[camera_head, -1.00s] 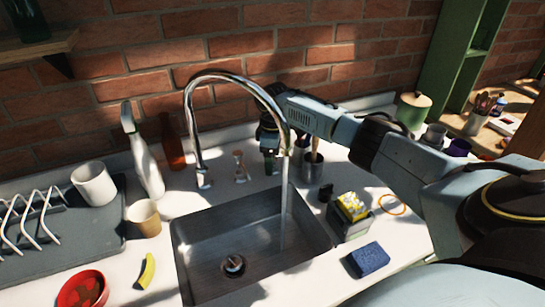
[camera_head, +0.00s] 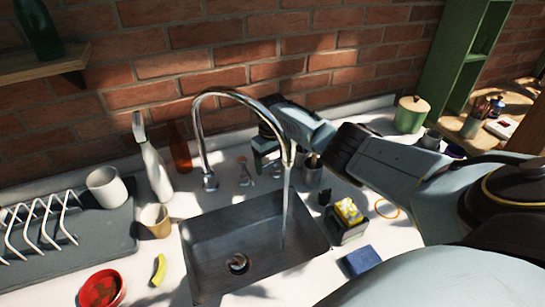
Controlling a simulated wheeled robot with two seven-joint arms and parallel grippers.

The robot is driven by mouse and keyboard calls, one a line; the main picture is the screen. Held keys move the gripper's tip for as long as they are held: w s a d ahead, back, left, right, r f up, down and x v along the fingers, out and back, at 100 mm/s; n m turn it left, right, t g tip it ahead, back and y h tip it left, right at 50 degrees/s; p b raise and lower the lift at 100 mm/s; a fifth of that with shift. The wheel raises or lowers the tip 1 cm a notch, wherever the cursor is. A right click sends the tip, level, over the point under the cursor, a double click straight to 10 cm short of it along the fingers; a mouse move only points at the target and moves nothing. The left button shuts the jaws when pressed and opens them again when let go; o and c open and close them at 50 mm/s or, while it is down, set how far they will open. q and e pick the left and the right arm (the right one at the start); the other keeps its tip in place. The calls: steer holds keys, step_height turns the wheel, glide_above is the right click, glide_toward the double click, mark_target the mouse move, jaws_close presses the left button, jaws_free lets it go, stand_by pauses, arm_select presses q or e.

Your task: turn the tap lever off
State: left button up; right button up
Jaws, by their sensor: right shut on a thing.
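The chrome tap (camera_head: 203,130) arches over the sink, and water (camera_head: 286,205) runs from its spout into the basin. A small metal fitting (camera_head: 244,176) stands on the counter behind the sink, left of my gripper. My right gripper (camera_head: 266,163) reaches in from the right behind the spout, pointing down. It is shut on what seems to be the tap lever, which is mostly hidden by the fingers and spout. My left gripper is out of view.
The dark sink (camera_head: 215,262) fills the front middle. A spray bottle (camera_head: 152,165) and orange-brown bottle (camera_head: 180,152) stand left of the tap. A metal cup (camera_head: 312,172), sponge holder (camera_head: 346,226) and blue sponge (camera_head: 361,260) are on the right. The brick wall is close behind.

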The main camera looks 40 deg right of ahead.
steer(key=shift+w+m+p, duration=0.15)
steer(key=shift+m, duration=0.6)
steer(key=shift+w+m+p, duration=0.15)
steer(key=shift+m, duration=0.6)
steer(key=o, duration=1)
steer(key=shift+r+p, duration=0.9)
steer(key=shift+r, duration=5.85)
